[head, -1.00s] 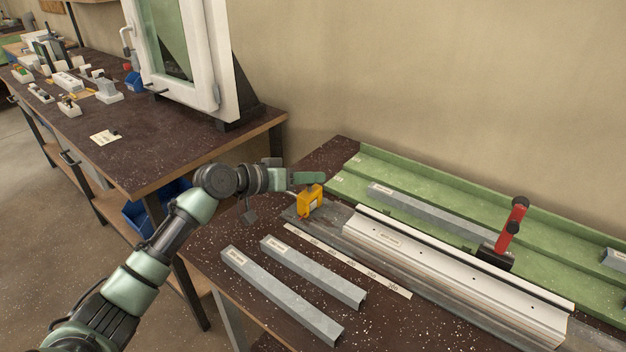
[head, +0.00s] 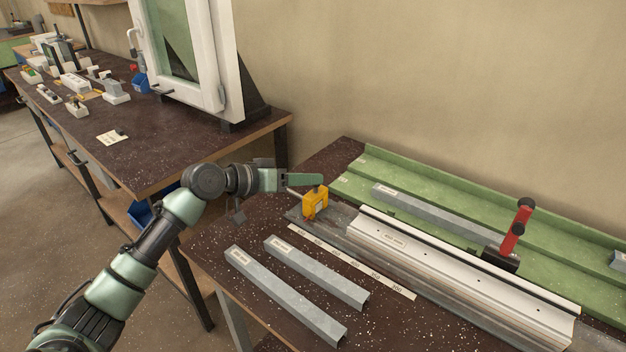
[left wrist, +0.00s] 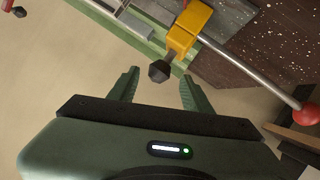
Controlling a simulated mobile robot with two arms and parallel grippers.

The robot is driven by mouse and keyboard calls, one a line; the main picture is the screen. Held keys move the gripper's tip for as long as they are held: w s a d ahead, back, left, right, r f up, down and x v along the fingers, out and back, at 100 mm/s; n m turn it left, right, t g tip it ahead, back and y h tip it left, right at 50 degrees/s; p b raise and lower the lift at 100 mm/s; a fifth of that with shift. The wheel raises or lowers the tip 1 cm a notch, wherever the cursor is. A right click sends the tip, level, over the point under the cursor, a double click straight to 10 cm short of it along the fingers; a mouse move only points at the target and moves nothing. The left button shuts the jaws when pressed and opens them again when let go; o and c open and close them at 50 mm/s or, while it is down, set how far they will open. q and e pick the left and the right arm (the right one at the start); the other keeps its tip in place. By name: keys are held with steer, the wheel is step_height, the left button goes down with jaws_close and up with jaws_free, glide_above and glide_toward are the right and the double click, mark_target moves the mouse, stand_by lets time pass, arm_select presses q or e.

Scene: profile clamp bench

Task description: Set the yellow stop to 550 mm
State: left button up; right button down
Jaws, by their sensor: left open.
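The yellow stop (head: 314,204) sits at the left end of the grey rail, near the upper end of the scale strip (head: 350,262). It also shows at the top of the left wrist view (left wrist: 184,32), with a black knob (left wrist: 160,71) and a metal rod ending in a red ball (left wrist: 306,115). My left gripper (head: 318,180) is just above and behind the stop. In the left wrist view its fingers (left wrist: 160,84) are apart, with the knob showing between and beyond their tips; I cannot tell whether they touch it. My right gripper is not in view.
A pale profile (head: 460,275) lies along the rail, with a red-handled clamp (head: 515,232) behind it. Two grey bars (head: 285,295) lie in front of the scale. A green channel (head: 450,200) runs along the wall. A window frame (head: 190,60) stands on the left bench.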

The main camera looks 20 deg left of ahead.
arm_select(q)
steer(key=v, duration=0.4)
steer(key=shift+s+a, duration=0.15)
steer(key=shift+s, duration=0.05)
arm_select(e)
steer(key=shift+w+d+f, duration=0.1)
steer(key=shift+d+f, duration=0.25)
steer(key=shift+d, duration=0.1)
arm_select(q)
steer(key=shift+r, duration=0.1)
